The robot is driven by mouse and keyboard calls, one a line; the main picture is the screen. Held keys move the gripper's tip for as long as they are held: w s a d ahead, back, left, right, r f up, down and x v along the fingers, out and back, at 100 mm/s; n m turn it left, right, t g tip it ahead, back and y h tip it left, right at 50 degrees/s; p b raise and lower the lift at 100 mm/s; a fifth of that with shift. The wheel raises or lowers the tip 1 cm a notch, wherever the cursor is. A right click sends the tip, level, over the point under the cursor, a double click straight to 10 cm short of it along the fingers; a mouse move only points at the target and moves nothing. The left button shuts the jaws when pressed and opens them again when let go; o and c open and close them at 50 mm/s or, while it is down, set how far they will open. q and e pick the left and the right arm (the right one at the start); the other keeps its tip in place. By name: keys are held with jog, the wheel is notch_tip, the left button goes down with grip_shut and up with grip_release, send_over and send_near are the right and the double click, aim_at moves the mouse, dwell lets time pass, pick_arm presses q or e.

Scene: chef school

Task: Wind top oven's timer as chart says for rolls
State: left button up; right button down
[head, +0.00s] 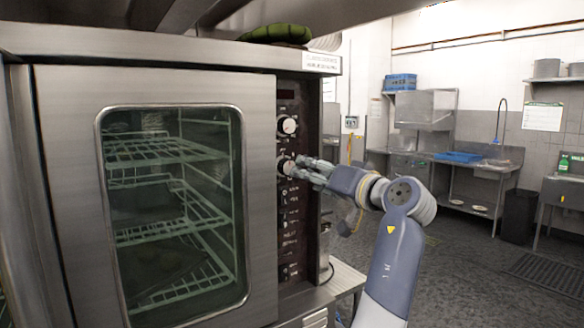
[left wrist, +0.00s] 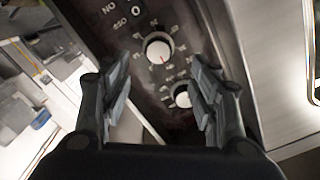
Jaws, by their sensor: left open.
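The oven (head: 160,57) fills the left of the head view, with its glass door shut and wire racks inside. Its dark control panel (head: 290,100) carries an upper knob (head: 287,125) and a lower knob (head: 286,167), both light-faced. I cannot tell which is the timer. My left gripper (head: 303,170) is at the lower knob, its fingers pointing at the panel. In the left wrist view it (left wrist: 160,95) is open, and two knobs (left wrist: 159,47) (left wrist: 182,96) show between its fingers, apparently ungripped. Dial marks are too small to read. My right gripper is out of view.
A white sheet (head: 542,116) hangs on the far wall, unreadable; I cannot tell if it is the chart. A green item (head: 276,33) lies on the oven. Steel sinks and a blue crate (head: 399,82) stand behind. Open floor (head: 450,260) lies to the right.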

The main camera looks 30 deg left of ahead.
aim_at(289, 168)
pick_arm(q)
jog(key=p+x, duration=0.3)
jog(key=x, duration=0.5)
jog(key=shift+w+a+p, duration=0.25)
jog(key=shift+a+p, duration=0.05)
jog(key=shift+a, duration=0.05)
jog(key=shift+w+a, duration=0.15)
jog(key=shift+a, duration=0.15)
jog(key=c, duration=0.9)
jog(key=shift+c, duration=0.8)
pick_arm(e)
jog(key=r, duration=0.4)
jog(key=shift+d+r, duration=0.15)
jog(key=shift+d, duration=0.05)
